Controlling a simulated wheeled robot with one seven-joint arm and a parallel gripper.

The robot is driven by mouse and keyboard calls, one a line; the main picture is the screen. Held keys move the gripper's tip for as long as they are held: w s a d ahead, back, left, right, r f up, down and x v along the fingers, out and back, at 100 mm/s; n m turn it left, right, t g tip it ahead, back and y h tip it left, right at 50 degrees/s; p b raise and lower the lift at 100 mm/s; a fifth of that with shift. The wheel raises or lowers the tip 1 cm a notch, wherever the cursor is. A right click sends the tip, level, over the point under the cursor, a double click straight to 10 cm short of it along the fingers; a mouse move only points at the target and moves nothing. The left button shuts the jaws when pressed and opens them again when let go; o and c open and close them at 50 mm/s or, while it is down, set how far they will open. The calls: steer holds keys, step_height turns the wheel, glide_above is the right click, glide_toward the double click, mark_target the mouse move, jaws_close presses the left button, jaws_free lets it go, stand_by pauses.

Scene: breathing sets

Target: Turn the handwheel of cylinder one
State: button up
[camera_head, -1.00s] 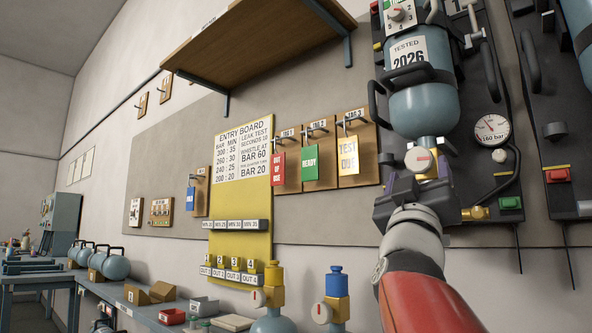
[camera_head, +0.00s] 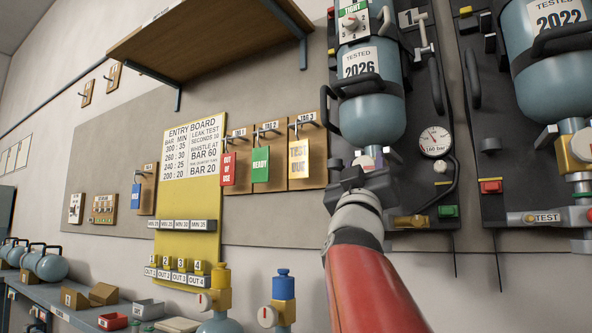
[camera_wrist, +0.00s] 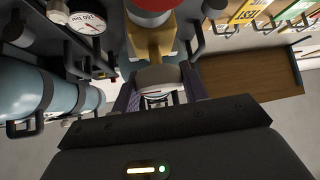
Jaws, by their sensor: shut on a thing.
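The blue cylinder (camera_head: 372,118) marked TESTED 2026 hangs valve-down on a dark backplate, beside a plate marked 1. Its pale handwheel (camera_head: 364,161) is mostly hidden by my gripper (camera_head: 361,172) in the head view. In the wrist view the grey handwheel (camera_wrist: 158,76) sits between the two fingers of my gripper (camera_wrist: 157,88), below a brass valve body (camera_wrist: 151,38). The fingers are shut on the wheel's sides. How far the wheel is turned cannot be told.
A pressure gauge (camera_head: 435,141), a hose and a green button (camera_head: 447,211) are close on the right. Another cylinder (camera_head: 548,60), marked 2022, hangs further right. Tag hooks and the yellow entry board (camera_head: 188,240) are left. A wooden shelf (camera_head: 215,40) juts out above.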

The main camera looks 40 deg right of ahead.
steer(key=shift+m+g+h, duration=0.6)
steer(key=shift+m+g, duration=0.1)
steer(key=shift+m, duration=0.2)
steer(key=shift+c, duration=0.5)
steer(key=m+g+h, duration=0.1)
steer(key=m+g, duration=0.2)
steer(key=m+g+h+p, duration=0.1)
steer(key=m+g, duration=0.2)
steer(key=m, duration=0.1)
steer(key=shift+r+g+p, duration=0.1)
steer(key=shift+g+p, duration=0.2)
steer(key=m+g, duration=0.8)
steer(key=m, duration=0.1)
steer(key=shift+m+g, duration=0.3)
steer(key=shift+g, duration=0.1)
steer(key=m+g+y, duration=0.2)
steer(key=m, duration=0.2)
steer(key=m+g+y, duration=0.2)
steer(key=m+g, duration=0.1)
steer(key=m, duration=0.1)
steer(key=shift+s+m+g+y, duration=0.1)
steer(key=shift+m+g+y, duration=0.2)
steer(key=shift+m+y, duration=1.05)
steer(key=shift+m, duration=0.55)
steer(key=o, duration=1)
